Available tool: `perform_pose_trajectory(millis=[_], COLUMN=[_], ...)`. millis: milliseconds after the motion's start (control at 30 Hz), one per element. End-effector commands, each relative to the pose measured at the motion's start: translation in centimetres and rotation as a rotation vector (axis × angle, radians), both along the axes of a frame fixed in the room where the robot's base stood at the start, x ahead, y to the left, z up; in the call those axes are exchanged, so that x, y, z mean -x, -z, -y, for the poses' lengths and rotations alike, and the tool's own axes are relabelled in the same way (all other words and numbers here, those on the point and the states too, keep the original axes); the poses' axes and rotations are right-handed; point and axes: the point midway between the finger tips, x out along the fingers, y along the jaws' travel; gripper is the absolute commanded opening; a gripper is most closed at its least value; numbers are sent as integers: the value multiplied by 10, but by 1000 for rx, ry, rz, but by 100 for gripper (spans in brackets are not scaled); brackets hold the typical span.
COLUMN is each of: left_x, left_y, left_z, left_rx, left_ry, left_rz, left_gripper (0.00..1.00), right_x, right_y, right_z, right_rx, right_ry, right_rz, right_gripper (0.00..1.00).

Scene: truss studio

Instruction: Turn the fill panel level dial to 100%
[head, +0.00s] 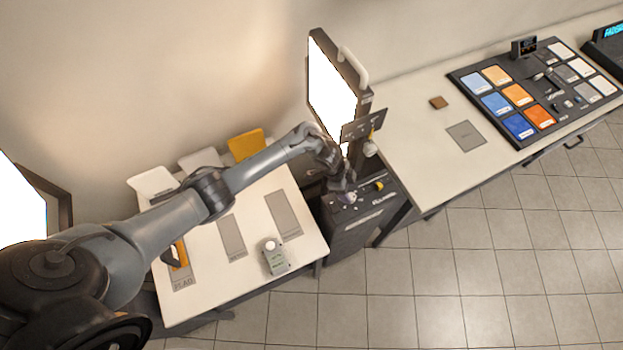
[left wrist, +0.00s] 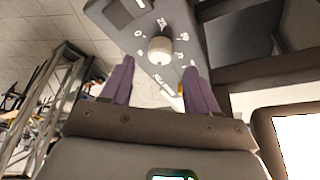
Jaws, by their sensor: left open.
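The level dial (left wrist: 160,50) is a round cream knob on a grey panel face (left wrist: 187,22), with white marks and figures around it. The figures are too small and tilted to read surely, and I cannot tell which mark the knob points to. In the head view the fill panel (head: 352,238) is a dark box between the two tables, and my gripper covers the dial. My left gripper (head: 344,192) is over the box top. In the left wrist view its purple fingers (left wrist: 159,65) are open, one on each side below the knob, with no clear contact.
A bright lit screen (head: 331,92) stands upright behind the box, with a small dark plate (head: 363,125) jutting out close to my arm. A white table (head: 210,270) with a grey-green device (head: 273,256) is at left. A long table (head: 415,140) with a colour-swatch board (head: 548,105) is at right.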

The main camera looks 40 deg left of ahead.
Motion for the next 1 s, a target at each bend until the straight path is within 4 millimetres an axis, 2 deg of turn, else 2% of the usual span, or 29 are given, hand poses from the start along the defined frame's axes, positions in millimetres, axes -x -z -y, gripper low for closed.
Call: perform_pose_trajectory(millis=[33,67,300,533,733,1000], left_x=[2,7,30,47,53,55], left_y=[-11,-4,-4,-4,-5,-6], left_z=[-5,-15,-61,-94,-107,-110], left_rx=[-3,-5,-4,-3,-1,-1], left_ry=[0,-1,0,-2,-1,0], left_rz=[4,-2,-1,-2,-1,0], left_gripper=[60,60,60,60,60,60], right_x=[0,0,0,0,0,0], right_y=[-3,1,7,13,14,14], right_z=[1,1,2,1,0,-1], right_rx=[2,3,7,5,1,-4], right_ry=[-1,-2,-4,-4,-1,3], right_rz=[0,0,1,0,0,-1], right_gripper=[0,0,0,0,0,0])
